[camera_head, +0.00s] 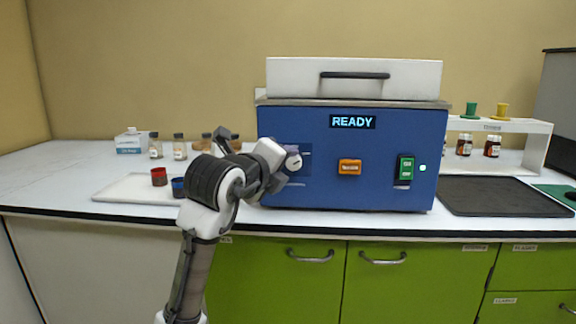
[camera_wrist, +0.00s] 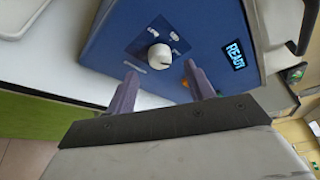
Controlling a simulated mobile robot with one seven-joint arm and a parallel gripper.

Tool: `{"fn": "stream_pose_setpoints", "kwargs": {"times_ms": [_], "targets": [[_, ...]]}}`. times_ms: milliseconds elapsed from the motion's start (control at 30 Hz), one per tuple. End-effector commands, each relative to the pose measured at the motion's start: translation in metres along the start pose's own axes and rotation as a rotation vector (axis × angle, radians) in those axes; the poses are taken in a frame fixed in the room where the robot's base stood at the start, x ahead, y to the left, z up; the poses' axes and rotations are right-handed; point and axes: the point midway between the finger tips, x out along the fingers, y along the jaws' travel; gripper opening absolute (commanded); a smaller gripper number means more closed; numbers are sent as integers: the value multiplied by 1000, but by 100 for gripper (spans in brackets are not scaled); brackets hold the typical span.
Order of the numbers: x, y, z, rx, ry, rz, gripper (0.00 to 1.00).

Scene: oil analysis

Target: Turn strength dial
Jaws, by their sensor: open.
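The strength dial is a round white knob (camera_head: 293,162) on the left part of the blue machine's front panel (camera_head: 340,195). In the wrist view the dial (camera_wrist: 159,55) sits on a dark blue plate with small white labels around it. My gripper (camera_wrist: 158,78) is open, its two purple-grey fingers apart and pointing at the panel. The dial appears just beyond and between the fingertips; I cannot tell if they touch it. In the head view my wrist covers the area left of the dial and hides the fingers.
The machine shows READY on its display (camera_head: 352,121), with an orange button (camera_head: 350,167) and a green switch (camera_head: 405,168) to the right. A white tray (camera_head: 115,194) with small cups lies at left. A dark mat (camera_head: 500,196) lies at right.

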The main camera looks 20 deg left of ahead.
Motion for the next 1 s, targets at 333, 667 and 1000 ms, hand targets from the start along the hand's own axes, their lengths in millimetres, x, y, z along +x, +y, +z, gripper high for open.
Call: {"fn": "stream_pose_setpoints", "kwargs": {"times_ms": [333,667,1000], "targets": [[-74,0,0,1,-2,0,53],[-95,0,0,1,0,1,53],[-95,0,0,1,0,1,53]]}}
